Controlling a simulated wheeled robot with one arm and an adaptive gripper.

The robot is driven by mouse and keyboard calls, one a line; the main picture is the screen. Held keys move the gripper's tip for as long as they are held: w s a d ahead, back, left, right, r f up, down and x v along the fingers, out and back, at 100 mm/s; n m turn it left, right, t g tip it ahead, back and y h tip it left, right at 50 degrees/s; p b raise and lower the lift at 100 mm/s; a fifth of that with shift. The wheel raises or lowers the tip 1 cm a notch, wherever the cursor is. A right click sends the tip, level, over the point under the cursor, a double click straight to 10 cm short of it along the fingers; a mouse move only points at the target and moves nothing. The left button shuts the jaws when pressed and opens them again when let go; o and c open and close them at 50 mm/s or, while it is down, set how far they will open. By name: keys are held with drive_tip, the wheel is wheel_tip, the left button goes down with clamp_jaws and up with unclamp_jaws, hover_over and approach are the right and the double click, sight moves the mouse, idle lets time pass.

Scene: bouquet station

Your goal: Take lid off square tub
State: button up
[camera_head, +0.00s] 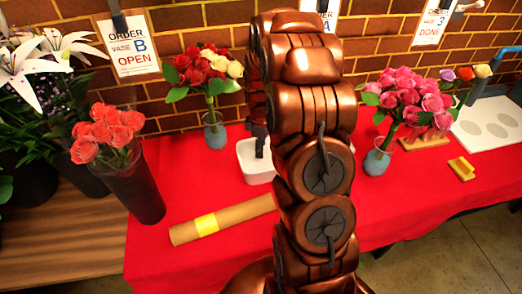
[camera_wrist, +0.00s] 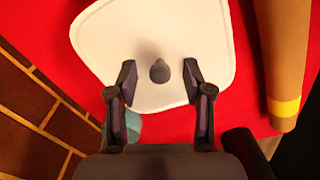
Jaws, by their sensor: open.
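The square tub (camera_head: 252,166) is white and stands on the red cloth behind my arm. Its right part is hidden by the arm in the head view. My gripper (camera_wrist: 160,82) is open above the lid. Its two dark fingers stand on either side of the knob, apart from it. In the head view a dark part of the gripper (camera_head: 259,143) shows at the tub; the knob cannot be made out there.
A brown paper roll (camera_head: 240,213) with a yellow band lies in front of the tub. A glass vase (camera_head: 214,131) with red and yellow flowers stands behind it. A vase of pink roses (camera_head: 376,160) stands to the right. A dark bucket (camera_head: 138,190) of coral roses stands left.

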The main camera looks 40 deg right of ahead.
drive_tip(key=shift+f, duration=0.45)
clamp_jaws()
